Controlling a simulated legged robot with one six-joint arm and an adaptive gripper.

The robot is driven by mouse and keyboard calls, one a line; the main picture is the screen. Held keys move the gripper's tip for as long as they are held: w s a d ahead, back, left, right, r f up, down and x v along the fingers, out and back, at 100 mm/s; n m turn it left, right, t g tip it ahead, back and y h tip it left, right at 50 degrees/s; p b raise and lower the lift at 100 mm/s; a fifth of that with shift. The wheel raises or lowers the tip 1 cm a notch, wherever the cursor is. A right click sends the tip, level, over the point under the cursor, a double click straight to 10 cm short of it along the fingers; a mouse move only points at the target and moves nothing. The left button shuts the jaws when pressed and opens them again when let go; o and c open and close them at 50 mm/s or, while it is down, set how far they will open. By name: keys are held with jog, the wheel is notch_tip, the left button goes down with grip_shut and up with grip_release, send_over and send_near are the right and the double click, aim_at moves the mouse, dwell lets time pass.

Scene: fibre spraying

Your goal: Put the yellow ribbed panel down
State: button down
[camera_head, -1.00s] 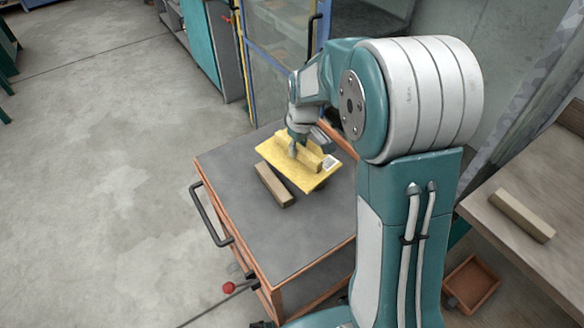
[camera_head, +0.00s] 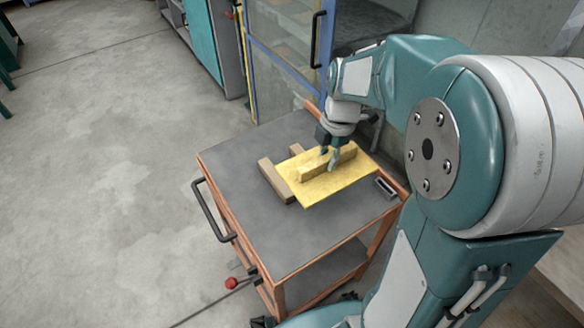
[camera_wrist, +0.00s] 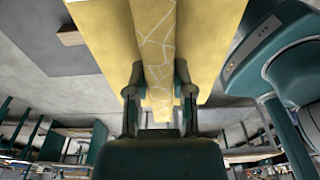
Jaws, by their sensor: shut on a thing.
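The yellow ribbed panel (camera_head: 318,190) is a flat yellow sheet with a raised rib along its middle. My gripper (camera_head: 334,158) is shut on the rib, one finger on each side. In the wrist view the panel (camera_wrist: 105,38) fills the upper middle and the fingers (camera_wrist: 158,92) clasp its rib. The panel is over the grey top of the cart (camera_head: 235,170), close above or on wooden blocks. A wooden block (camera_head: 273,181) shows at its left edge. I cannot tell whether the panel touches the blocks, since its underside is hidden.
A small dark slotted piece (camera_head: 386,187) lies on the cart at the panel's right. The cart has a dark handle (camera_head: 208,212) at its left. A blue-framed glazed cabinet (camera_head: 285,50) stands behind. The cart's left and front top is clear.

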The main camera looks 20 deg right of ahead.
jog(key=shift+w+a, duration=0.15)
jog(key=shift+w, duration=0.05)
jog(key=shift+w+a+f, duration=0.75)
jog(key=shift+w+f, duration=1.35)
jog(key=shift+f, duration=0.05)
jog(key=shift+w+a+f, duration=0.7)
jog(key=shift+w+f, duration=1.45)
jog(key=shift+w+a+f, duration=0.75)
jog(key=shift+w+f, duration=1.35)
jog(key=shift+f, duration=0.05)
jog(key=shift+f, duration=0.25)
jog(key=shift+c, duration=2.4)
grip_release()
